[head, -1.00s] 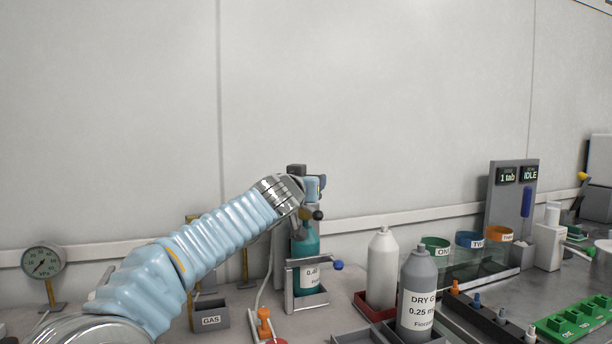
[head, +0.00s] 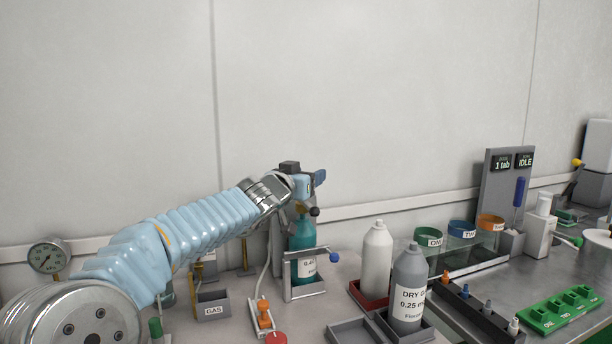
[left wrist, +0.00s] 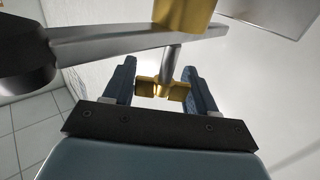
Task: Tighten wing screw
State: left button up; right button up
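In the left wrist view a gold wing screw (left wrist: 162,88) on a grey metal shaft lies between the two dark blue fingers of my left gripper (left wrist: 160,86). The fingers stand apart on either side of its wings. I cannot tell whether they touch it. In the head view my left gripper (head: 316,181) is above the teal bottle (head: 302,238), near a dark round knob (head: 314,211). The wing screw is not discernible in the head view. My right gripper is in neither view.
A metal frame with a blue knob (head: 334,257) surrounds the teal bottle. A white bottle (head: 376,262) and a grey DRY GAS bottle (head: 409,283) stand to its right. A GAS bin (head: 212,305), an orange-switched strip (head: 263,315) and a gauge (head: 46,257) are on the left.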

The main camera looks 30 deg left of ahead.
pick_arm(q)
jog(key=shift+o, duration=1.4)
jog(key=shift+s, duration=0.1)
jog(key=s+b, duration=0.2)
jog(key=s, duration=1.1)
jog(key=shift+s+d, duration=0.3)
jog(key=shift+d, duration=0.15)
